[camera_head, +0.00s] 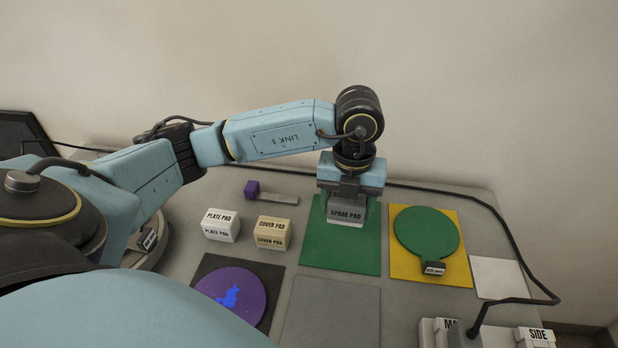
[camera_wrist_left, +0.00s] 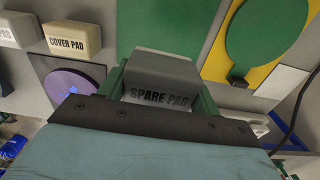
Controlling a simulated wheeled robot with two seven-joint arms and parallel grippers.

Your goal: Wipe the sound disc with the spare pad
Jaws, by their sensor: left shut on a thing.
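In the left wrist view the spare pad (camera_wrist_left: 160,88) sits between the fingers. A green disc (camera_head: 425,232) with a small black tag lies on a yellow mat (camera_head: 458,272), right of the gripper. A purple disc (camera_head: 250,285) with a blue patch lies on a black mat (camera_head: 208,264) at lower left. Neither disc shows a readable name. My right gripper is not in view.
A white plate pad (camera_head: 222,226) and a cream cover pad (camera_head: 272,233) stand left of the green mat. A grey mat (camera_head: 330,312) in front is bare. A black cable (camera_head: 510,228) runs along the right.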

